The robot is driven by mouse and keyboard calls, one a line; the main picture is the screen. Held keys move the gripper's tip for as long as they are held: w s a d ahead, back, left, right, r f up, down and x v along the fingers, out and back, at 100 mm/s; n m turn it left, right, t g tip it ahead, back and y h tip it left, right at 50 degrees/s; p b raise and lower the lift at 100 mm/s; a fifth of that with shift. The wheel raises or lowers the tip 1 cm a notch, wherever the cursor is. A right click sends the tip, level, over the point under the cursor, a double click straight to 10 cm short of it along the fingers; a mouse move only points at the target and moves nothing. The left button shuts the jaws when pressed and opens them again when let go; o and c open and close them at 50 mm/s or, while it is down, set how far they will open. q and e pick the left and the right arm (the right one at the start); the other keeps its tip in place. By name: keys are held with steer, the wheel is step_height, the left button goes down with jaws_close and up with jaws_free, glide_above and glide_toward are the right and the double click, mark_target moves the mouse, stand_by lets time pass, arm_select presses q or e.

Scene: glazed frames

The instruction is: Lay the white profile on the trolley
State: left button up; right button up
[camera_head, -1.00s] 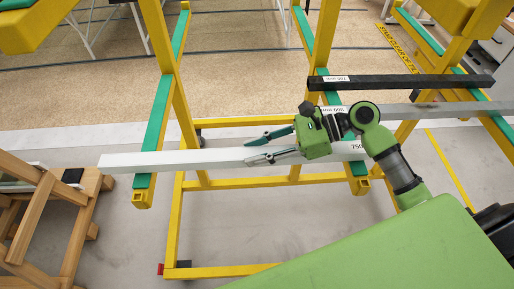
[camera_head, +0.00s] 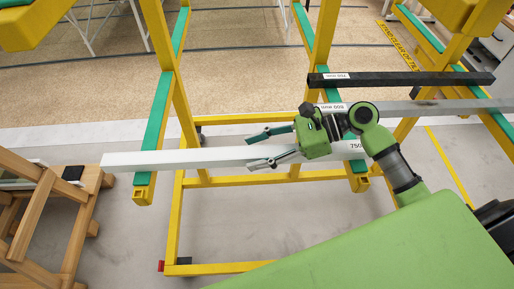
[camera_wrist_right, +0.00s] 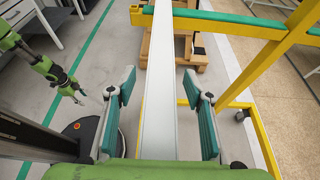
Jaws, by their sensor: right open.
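The white profile (camera_head: 200,159) is a long bar, marked 750 near its right end. In the head view it lies across green-padded arms (camera_head: 144,179) of a yellow frame. My right gripper (camera_head: 248,153) is open, with one finger on each side of the profile. In the right wrist view, the profile (camera_wrist_right: 162,100) runs between the two teal fingers, with a gap on both sides. My left gripper (camera_wrist_right: 76,92) appears small at the left of the wrist view; its jaw state is unclear. I cannot tell which structure is the trolley.
A black profile (camera_head: 400,81) and a grey profile (camera_head: 440,108) lie on the frame to the right. A wooden stand (camera_head: 85,205) with a black pad is at the left. A castor (camera_wrist_right: 240,116) shows under the yellow frame. Grey floor lies between.

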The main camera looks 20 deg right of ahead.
steer(key=v, duration=1.1)
steer(key=shift+s+d, duration=0.1)
steer(key=shift+d, duration=0.05)
steer(key=shift+d+r, duration=0.3)
steer(key=shift+r, duration=0.3)
steer(key=shift+r+p, duration=0.5)
steer(key=shift+r, duration=2.15)
steer(key=shift+s+f, duration=0.1)
